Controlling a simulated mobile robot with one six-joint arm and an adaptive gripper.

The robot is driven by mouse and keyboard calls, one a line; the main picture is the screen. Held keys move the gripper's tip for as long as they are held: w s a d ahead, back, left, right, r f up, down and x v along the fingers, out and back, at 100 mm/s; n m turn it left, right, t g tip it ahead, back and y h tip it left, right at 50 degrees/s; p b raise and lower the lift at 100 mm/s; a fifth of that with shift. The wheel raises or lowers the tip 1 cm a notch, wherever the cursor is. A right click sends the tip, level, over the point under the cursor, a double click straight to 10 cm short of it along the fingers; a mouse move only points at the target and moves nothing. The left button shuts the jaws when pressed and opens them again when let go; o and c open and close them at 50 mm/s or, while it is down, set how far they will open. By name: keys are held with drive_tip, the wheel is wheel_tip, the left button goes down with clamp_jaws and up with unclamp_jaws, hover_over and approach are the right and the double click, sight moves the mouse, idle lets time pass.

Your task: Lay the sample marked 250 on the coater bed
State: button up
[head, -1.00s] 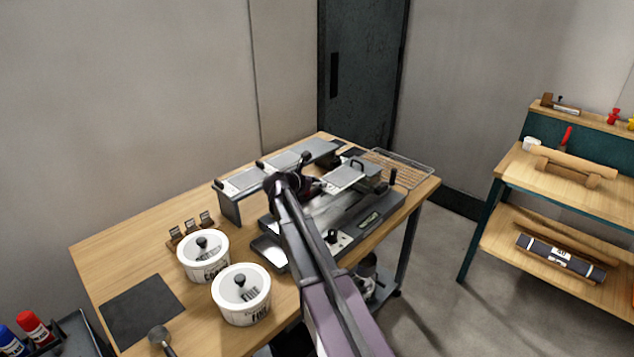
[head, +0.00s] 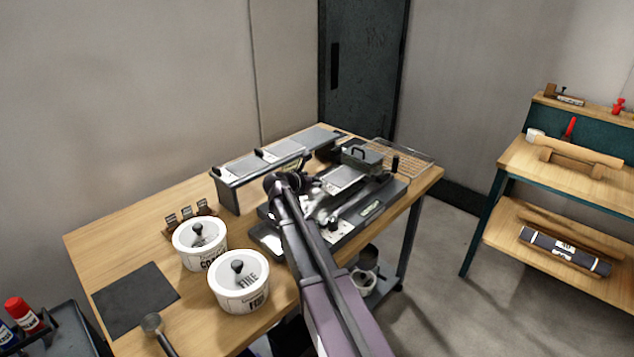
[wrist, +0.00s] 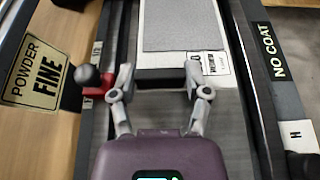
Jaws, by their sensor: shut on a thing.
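My gripper (wrist: 160,90) is shut on a black end block (wrist: 165,78) of a flat sample (wrist: 185,25). The sample has a grey sheet on a white backing, with a small label (wrist: 208,64) too small to read surely. It points away from my gripper, between the dark rails of the coater (head: 372,208). In the head view a grey plate (head: 345,178), apparently this sample, shows over the coater. I cannot tell whether it touches the bed. My arm hides the gripper's fingers there.
A sample rack (head: 228,192) stands behind the coater. Two white lidded pots (head: 240,290), (head: 200,250) and a dark mat (head: 135,298) are at the left. A "POWDER FINE" sign (wrist: 35,70) and a "NO COAT" strip (wrist: 270,50) flank the gripper. A wire rack (head: 405,155) is behind.

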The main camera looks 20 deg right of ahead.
sight(317, 196)
drive_tip(key=shift+f+b, duration=1.35)
drive_tip(key=shift+f, duration=0.3)
drive_tip(key=shift+f+b, duration=0.35)
drive_tip(key=o, duration=1.3)
drive_tip(key=shift+o, duration=0.2)
drive_tip(key=shift+r, duration=0.1)
